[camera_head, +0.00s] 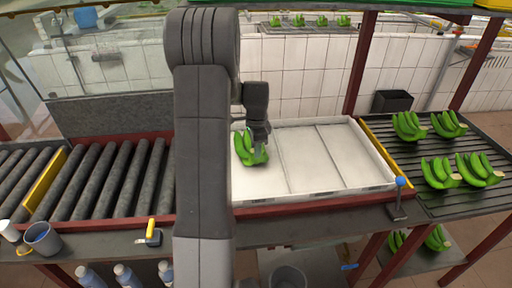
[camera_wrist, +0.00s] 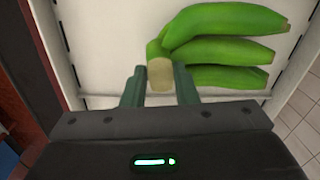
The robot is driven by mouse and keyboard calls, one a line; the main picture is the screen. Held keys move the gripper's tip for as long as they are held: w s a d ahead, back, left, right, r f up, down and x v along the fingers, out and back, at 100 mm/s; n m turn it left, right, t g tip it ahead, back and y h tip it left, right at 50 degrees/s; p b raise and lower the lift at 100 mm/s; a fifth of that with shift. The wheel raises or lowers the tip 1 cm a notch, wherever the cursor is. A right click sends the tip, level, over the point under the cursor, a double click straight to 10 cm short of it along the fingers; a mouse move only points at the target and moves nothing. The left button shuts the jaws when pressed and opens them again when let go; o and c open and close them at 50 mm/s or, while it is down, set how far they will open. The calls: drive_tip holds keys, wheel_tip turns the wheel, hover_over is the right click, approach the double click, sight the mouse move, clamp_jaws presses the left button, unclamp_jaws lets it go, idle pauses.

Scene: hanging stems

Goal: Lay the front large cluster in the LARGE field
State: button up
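A green banana cluster (camera_head: 249,149) is over the left section of the white tray (camera_head: 350,184). In the wrist view, the cluster (camera_wrist: 230,48) points its fruit to the right, with its pale cut stem toward me. My gripper (camera_head: 259,143) is above the tray; in the wrist view its two fingers (camera_wrist: 160,88) stand close against both sides of the stem, shut on it. Whether the cluster rests on the tray floor or hangs just above it, I cannot tell. Thin dividers split the tray; no field label is readable. My arm hides the tray's left end.
Several banana clusters (camera_head: 440,172) lie on the dark slatted rack at the right, with more on a lower shelf (camera_head: 437,238). A blue-knobbed lever (camera_head: 400,184) stands at the tray's front right. Rollers (camera_head: 120,178), a mug (camera_head: 42,238) and bottles (camera_head: 124,275) are at the left.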

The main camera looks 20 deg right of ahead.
drive_tip(key=o, duration=0.5)
drive_tip(key=shift+r, duration=0.1)
drive_tip(key=r, duration=0.4)
drive_tip(key=r+b, duration=0.1)
drive_tip(key=r, duration=0.8)
drive_tip(key=shift+s+r, duration=0.35)
drive_tip(key=shift+s, duration=0.05)
drive_tip(key=f, duration=0.9)
drive_tip(key=f+p, duration=0.1)
drive_tip(key=f, duration=0.4)
drive_tip(key=shift+w, duration=0.35)
drive_tip(key=shift+r, duration=0.25)
